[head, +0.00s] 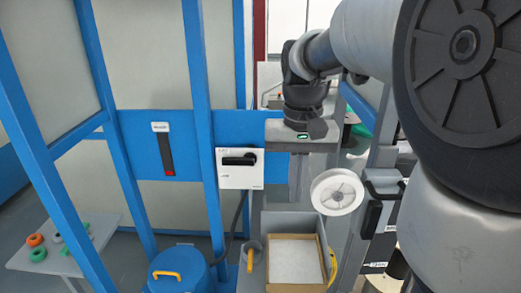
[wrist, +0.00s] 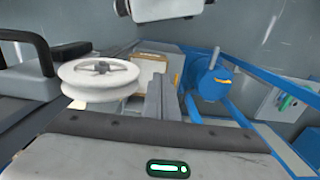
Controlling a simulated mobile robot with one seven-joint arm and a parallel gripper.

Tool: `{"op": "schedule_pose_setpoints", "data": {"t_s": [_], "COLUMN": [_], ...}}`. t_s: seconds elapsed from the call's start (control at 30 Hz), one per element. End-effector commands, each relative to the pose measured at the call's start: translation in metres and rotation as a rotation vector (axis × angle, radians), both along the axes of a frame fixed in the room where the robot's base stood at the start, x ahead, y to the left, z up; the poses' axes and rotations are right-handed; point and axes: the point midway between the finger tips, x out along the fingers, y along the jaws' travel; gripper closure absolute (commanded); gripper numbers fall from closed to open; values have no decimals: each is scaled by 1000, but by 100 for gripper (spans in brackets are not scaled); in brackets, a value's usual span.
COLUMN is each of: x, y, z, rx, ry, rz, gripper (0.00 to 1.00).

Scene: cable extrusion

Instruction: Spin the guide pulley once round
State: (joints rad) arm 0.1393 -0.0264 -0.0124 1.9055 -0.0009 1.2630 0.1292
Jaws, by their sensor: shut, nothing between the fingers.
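The guide pulley (head: 337,191) is a white spoked wheel, right of centre in the head view, beside a dark post. In the wrist view the pulley (wrist: 98,80) is on the left, with its hub and spokes on top. My gripper (head: 295,195) points down just left of the pulley in the head view. Its fingers are together with nothing between them. In the wrist view my gripper (wrist: 163,88) shows just right of the pulley's rim. I cannot tell whether the fingers touch the rim.
A black handle (head: 384,187) sits right of the pulley. Below is a cardboard box (head: 296,262) in a grey bin. A blue drum (head: 180,272) with an orange handle stands left. A white switch box (head: 239,168) is on the blue frame. A side table (head: 62,262) holds coloured rings.

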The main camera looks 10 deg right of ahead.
Motion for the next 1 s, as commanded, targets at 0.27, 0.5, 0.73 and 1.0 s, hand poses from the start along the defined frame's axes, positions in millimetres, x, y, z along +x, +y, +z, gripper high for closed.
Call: {"op": "schedule_pose_setpoints", "data": {"t_s": [0.27,0.5,0.73,1.0], "x": [0,0,0,1], "y": [0,0,0,0], "z": [0,6,39,71], "rx": [0,1,0,0], "ry": [0,-1,-2,-3], "rz": [1,1,0,0], "gripper": [100,100,100,100]}}
